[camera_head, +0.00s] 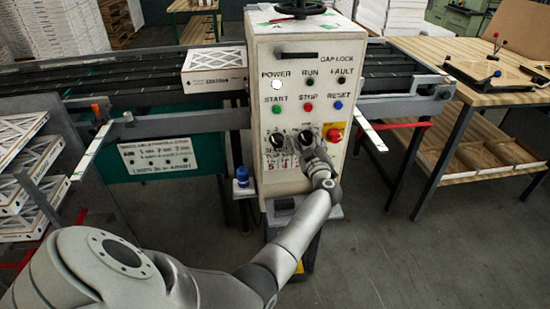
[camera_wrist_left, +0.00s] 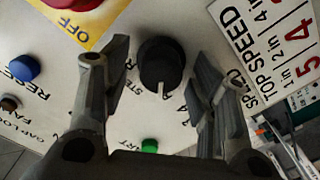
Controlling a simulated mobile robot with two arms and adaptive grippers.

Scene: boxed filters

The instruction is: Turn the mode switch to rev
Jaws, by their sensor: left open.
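The control panel (camera_head: 302,88) is a white upright box with lamps, buttons and knobs. A black round knob (camera_head: 305,137) sits on its lower right part, and I take it for the mode switch. It also shows in the left wrist view (camera_wrist_left: 162,62), with a white pointer mark aimed toward the bottom of that picture. Its labels are partly hidden, so I cannot read which position is rev. My left gripper (camera_head: 309,147) is at this knob. In the left wrist view its open fingers (camera_wrist_left: 160,52) stand on either side, with visible gaps. My right gripper is out of view.
A second black knob (camera_head: 277,139) is to the left, and a red-and-yellow OFF switch (camera_head: 334,134) is close on the right. Start, stop and reset buttons sit above. A boxed filter (camera_head: 215,72) lies on the conveyor. A workbench (camera_head: 465,75) stands at right.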

